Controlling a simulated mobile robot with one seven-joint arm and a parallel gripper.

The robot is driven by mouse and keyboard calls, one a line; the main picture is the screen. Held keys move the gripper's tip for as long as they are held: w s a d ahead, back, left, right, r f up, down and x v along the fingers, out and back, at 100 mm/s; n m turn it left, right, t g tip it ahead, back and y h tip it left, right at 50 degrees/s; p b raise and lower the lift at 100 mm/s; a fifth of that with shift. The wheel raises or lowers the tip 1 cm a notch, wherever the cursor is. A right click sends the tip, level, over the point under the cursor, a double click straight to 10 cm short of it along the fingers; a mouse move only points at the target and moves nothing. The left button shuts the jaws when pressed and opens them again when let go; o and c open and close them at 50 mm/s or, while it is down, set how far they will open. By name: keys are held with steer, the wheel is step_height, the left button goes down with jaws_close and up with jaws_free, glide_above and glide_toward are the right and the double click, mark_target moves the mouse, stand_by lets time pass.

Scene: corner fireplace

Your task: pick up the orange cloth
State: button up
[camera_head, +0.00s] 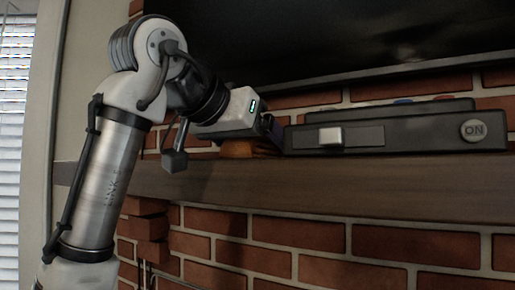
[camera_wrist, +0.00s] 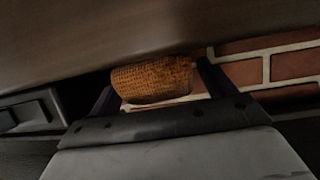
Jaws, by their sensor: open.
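The orange cloth (camera_head: 240,149) lies on the wooden mantel shelf (camera_head: 330,192), mostly hidden behind my gripper in the head view. In the wrist view the cloth (camera_wrist: 152,80) is a rough, woven-looking orange lump between my two dark fingers. My gripper (camera_head: 272,132) is open at the shelf, close beside the black box. In the wrist view my gripper (camera_wrist: 160,84) has one finger on each side of the cloth, and I cannot tell whether either touches it.
A black box (camera_head: 390,136) with a round ON button (camera_head: 473,130) stands on the shelf just right of my gripper. A large dark screen (camera_head: 350,35) hangs above. A brick wall (camera_head: 300,235) is behind and below. Window blinds (camera_head: 14,130) are at the far left.

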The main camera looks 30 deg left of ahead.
steer(key=c, duration=1.1)
steer(key=shift+o, duration=0.2)
steer(key=shift+r, duration=0.15)
